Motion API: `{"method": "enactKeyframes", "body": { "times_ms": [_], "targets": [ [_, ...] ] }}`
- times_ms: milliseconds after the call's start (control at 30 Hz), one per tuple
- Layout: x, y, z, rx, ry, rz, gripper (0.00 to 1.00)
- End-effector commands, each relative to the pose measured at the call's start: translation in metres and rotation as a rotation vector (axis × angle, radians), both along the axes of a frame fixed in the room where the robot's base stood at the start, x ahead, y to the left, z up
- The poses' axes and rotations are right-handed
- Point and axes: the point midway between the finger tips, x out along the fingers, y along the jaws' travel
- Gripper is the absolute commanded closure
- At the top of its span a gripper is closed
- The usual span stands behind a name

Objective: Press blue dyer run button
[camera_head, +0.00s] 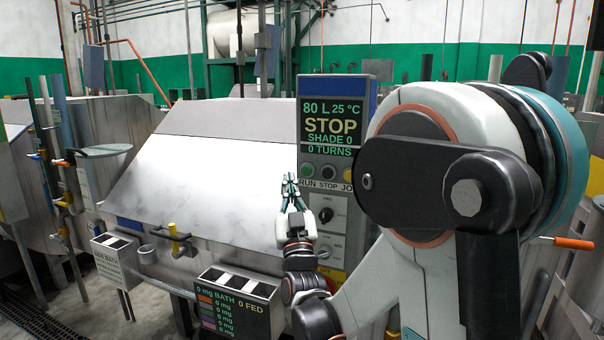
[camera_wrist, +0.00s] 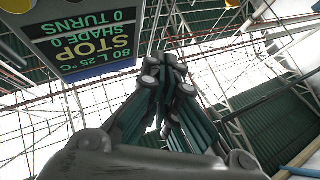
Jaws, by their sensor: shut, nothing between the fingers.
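The dyer's control panel (camera_head: 362,95) has a blue top band and a screen reading 80 L, 25 °C, STOP, SHADE 0, 0 TURNS. The green run button (camera_head: 307,171) is at the left of a row below the screen, above the word RUN, with stop and jog buttons to its right. My gripper (camera_head: 289,180) is shut and empty, pointing up, just left of and below the run button in the picture. I cannot tell its gap to the panel. In the wrist view the shut fingers (camera_wrist: 166,65) point toward the ceiling, and the screen (camera_wrist: 82,32) appears upside down at upper left.
The large metal dyer body (camera_head: 220,160) with a sloped front fills the left and middle. A black dial (camera_head: 326,215) is under the buttons. A bath box (camera_head: 238,305) and another small box (camera_head: 118,258) stick out in front. My arm covers the right side.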

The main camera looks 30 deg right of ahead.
Motion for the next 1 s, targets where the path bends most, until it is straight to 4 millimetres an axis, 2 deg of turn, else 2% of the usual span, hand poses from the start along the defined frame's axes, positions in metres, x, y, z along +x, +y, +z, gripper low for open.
{"method": "enactKeyframes", "body": {
  "times_ms": [267,700,1000],
  "targets": [
    [0.005,-0.005,0.0,-0.002,0.002,0.0,1.0],
    [0.038,-0.049,0.0,-0.001,0.002,-0.001,1.0],
    [0.053,-0.067,0.0,0.0,0.002,0.001,1.0]
  ]
}}
